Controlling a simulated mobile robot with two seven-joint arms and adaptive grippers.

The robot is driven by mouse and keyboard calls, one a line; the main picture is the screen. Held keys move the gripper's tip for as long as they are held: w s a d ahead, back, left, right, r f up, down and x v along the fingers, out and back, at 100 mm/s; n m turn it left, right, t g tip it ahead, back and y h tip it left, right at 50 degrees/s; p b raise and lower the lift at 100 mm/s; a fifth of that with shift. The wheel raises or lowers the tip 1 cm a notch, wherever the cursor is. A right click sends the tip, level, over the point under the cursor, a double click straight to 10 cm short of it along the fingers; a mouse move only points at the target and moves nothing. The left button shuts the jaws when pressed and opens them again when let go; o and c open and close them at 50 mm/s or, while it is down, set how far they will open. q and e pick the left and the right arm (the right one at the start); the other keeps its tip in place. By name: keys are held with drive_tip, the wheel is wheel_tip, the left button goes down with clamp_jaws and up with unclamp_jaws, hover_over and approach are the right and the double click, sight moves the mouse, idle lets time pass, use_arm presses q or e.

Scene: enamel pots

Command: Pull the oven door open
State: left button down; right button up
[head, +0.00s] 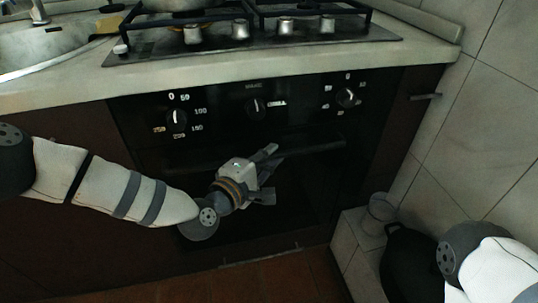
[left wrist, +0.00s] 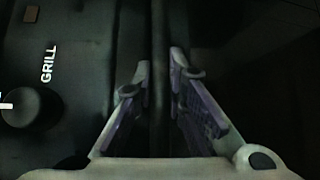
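The black oven door (head: 300,200) is set in the cabinet front below the knobs and looks closed. Its dark horizontal handle bar (head: 318,147) runs across the top of the door. My left gripper (head: 270,174) is at the middle of the bar, its fingers apart, one above and one lower. In the left wrist view the bar (left wrist: 159,75) runs upright between the two open fingers (left wrist: 160,85); I see no clear contact. My right arm shows at the lower right, but its gripper is out of view.
Control knobs (head: 177,120) sit just above the handle, and a gas hob (head: 255,38) is on the counter (head: 60,92). At the right, a dark pot (head: 408,262) and a glass jar (head: 379,213) stand by the tiled wall. The floor (head: 285,275) before the oven looks clear.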

use_arm(q)
drive_tip(key=s+d+f+b, duration=0.1)
drive_tip(key=s+d+f, duration=0.1)
drive_tip(key=s, duration=0.5)
drive_tip(key=s+d+f+m+t+b, duration=0.1)
drive_tip(key=s+d+f, duration=0.1)
drive_tip(key=s+f, duration=0.2)
drive_tip(key=s+d+f+t+b, duration=0.1)
drive_tip(key=s+d+f, duration=0.2)
drive_tip(key=s, duration=0.7)
drive_tip(key=shift+s+f+m+h, duration=0.4)
drive_tip(key=shift+f, duration=0.05)
